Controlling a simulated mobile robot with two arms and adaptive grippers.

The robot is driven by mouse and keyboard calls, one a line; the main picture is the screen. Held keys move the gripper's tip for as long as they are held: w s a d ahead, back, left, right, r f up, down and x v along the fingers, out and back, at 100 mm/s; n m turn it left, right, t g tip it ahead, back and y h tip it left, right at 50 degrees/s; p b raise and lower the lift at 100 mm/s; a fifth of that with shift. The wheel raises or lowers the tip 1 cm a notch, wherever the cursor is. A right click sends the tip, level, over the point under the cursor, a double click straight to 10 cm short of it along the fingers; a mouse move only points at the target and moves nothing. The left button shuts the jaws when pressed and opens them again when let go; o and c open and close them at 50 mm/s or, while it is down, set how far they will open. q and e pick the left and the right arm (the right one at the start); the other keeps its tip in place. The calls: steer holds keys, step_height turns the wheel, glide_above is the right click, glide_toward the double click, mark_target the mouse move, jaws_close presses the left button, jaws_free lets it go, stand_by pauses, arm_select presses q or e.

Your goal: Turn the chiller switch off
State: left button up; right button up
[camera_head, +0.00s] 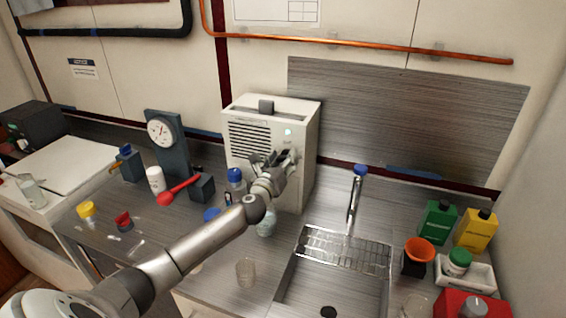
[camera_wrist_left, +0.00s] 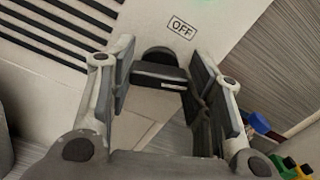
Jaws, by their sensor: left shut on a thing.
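The chiller (camera_head: 250,117) is a pale box with dark vent slots and a small lit greenish lamp (camera_head: 288,132) on its front. My left gripper (camera_head: 272,162) is at the lower right of that front. In the left wrist view my left gripper (camera_wrist_left: 165,95) has its two fingers on either side of the dark switch (camera_wrist_left: 158,72) and is shut on it. The switch has a rounded dark base and a bar with a pale mark. An OFF label (camera_wrist_left: 182,28) is on the panel just above the switch in that view. My right gripper is not in view.
A blue-capped bottle (camera_head: 235,182) and a red-handled tool (camera_head: 179,190) are on the counter left of my gripper. A gauge stand (camera_head: 166,146) is further left. A sink with a wire rack (camera_head: 345,250) and tap (camera_head: 354,200) is at the right.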

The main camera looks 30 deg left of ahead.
arm_select(q)
steer(key=n, duration=0.4)
steer(key=shift+f+b, duration=0.15)
steer(key=shift+b, duration=0.25)
steer(key=n, duration=0.3)
steer(key=shift+b, duration=0.35)
steer(key=n, duration=0.4)
steer(key=shift+a, duration=0.1)
steer(key=shift+f+n+b, duration=0.1)
steer(key=shift+n+b, duration=0.3)
steer(key=shift+n, duration=1.5)
steer(key=o, duration=1)
steer(key=shift+s, duration=0.1)
